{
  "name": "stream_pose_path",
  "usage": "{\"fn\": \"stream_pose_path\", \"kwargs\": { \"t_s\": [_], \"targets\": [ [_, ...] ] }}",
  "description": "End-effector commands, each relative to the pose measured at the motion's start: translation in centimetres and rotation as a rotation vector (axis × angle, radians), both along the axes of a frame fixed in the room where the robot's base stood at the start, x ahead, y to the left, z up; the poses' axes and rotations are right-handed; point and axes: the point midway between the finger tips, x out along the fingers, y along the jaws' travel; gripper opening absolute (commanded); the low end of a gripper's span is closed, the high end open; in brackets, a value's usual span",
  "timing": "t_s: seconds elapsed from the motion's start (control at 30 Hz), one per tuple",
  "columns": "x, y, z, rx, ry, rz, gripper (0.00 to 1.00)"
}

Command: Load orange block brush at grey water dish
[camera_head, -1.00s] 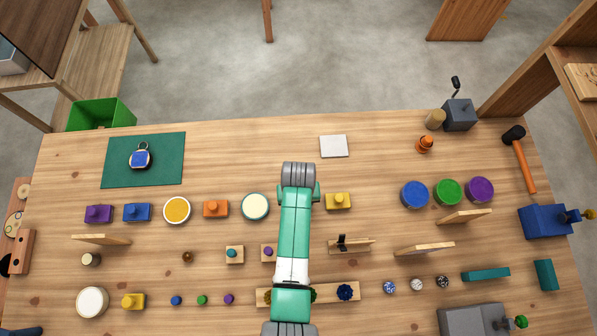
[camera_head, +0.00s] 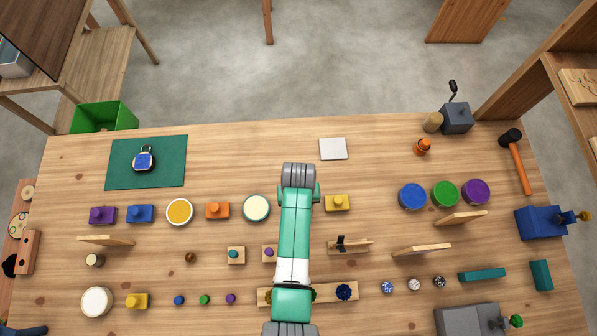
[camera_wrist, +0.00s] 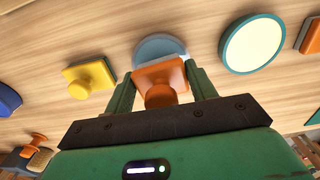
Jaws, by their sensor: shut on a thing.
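My gripper (camera_wrist: 160,77) is shut on an orange block brush (camera_wrist: 160,88), whose round knob faces the wrist camera. Beyond the block in the wrist view, the round grey-blue water dish (camera_wrist: 158,47) shows in part, and the block covers its near side. I cannot tell whether the block touches the dish. In the head view my arm (camera_head: 296,235) hides the held block and this dish. A second orange block (camera_head: 217,210) stands on the bench to the left, and its edge shows in the wrist view (camera_wrist: 313,36).
A cream dish with a teal rim (camera_head: 256,208) is left of my arm, and a yellow block (camera_head: 337,203) is right of it. Blue (camera_head: 411,196), green (camera_head: 445,194) and purple (camera_head: 475,191) dishes stand farther right. A pale square tile (camera_head: 333,149) lies beyond; bare wood surrounds it.

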Motion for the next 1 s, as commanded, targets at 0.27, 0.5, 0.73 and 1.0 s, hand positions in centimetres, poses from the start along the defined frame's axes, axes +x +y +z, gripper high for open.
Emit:
{"fn": "stream_pose_path", "kwargs": {
  "t_s": [0.27, 0.5, 0.73, 1.0],
  "targets": [
    [0.1, 0.0, 3.4, 0.0, -0.001, 0.0, 0.38],
    [0.1, 0.0, 5.4, 0.0, -0.001, 0.0, 0.38],
    [0.1, 0.0, 5.1, 0.0, -0.001, 0.0, 0.38],
    [0.1, 0.0, 5.1, 0.0, -0.002, 0.0, 0.38]
  ]
}}
